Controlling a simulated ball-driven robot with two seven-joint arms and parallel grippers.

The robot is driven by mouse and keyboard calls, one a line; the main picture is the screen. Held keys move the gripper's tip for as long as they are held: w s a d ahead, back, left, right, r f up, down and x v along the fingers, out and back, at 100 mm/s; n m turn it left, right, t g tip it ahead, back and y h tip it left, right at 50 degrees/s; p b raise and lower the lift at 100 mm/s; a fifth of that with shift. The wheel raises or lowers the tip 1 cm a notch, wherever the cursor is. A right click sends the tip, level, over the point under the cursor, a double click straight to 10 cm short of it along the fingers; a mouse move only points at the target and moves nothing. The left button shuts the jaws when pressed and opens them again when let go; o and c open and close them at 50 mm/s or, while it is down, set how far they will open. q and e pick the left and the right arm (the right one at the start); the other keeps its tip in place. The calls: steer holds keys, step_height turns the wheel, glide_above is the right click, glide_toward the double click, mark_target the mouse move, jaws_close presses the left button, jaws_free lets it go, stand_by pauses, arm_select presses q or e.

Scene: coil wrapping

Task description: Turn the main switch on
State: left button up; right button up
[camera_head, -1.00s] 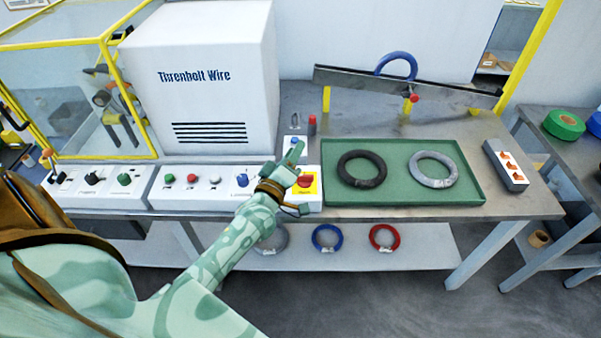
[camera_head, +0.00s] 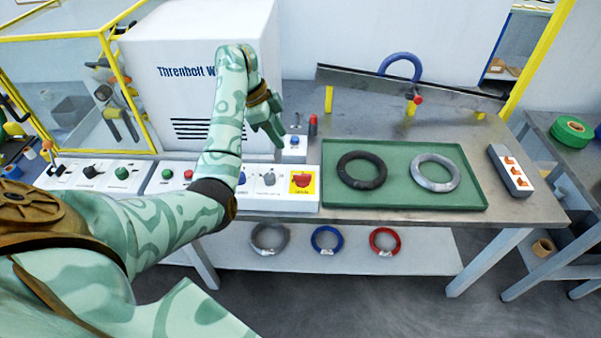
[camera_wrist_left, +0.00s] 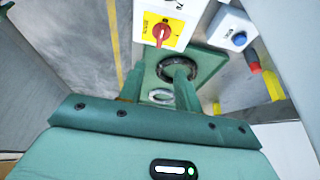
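The main switch (camera_head: 302,181) is a red rotary knob on a yellow plate at the right end of the white control panel. In the left wrist view the red knob (camera_wrist_left: 160,32) sits on its yellow plate beyond the fingers. My left gripper (camera_head: 273,140) is above and to the left of the switch, apart from it, near a small box with a blue button (camera_head: 294,141). In the left wrist view the two green fingers of my left gripper (camera_wrist_left: 156,82) stand apart with nothing between them. My right gripper is not in view.
A green tray (camera_head: 405,202) with a black coil (camera_head: 362,169) and a grey coil (camera_head: 435,172) lies right of the switch. The white Threnholt Wire cabinet (camera_head: 160,50) stands behind the panel. A red-topped post (camera_head: 313,127) stands beside the blue-button box.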

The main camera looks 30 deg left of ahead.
mark_target(302, 175)
arm_select(q)
steer(key=b+x, duration=0.6)
steer(key=x, duration=0.8)
steer(key=shift+f, duration=0.4)
jaws_close()
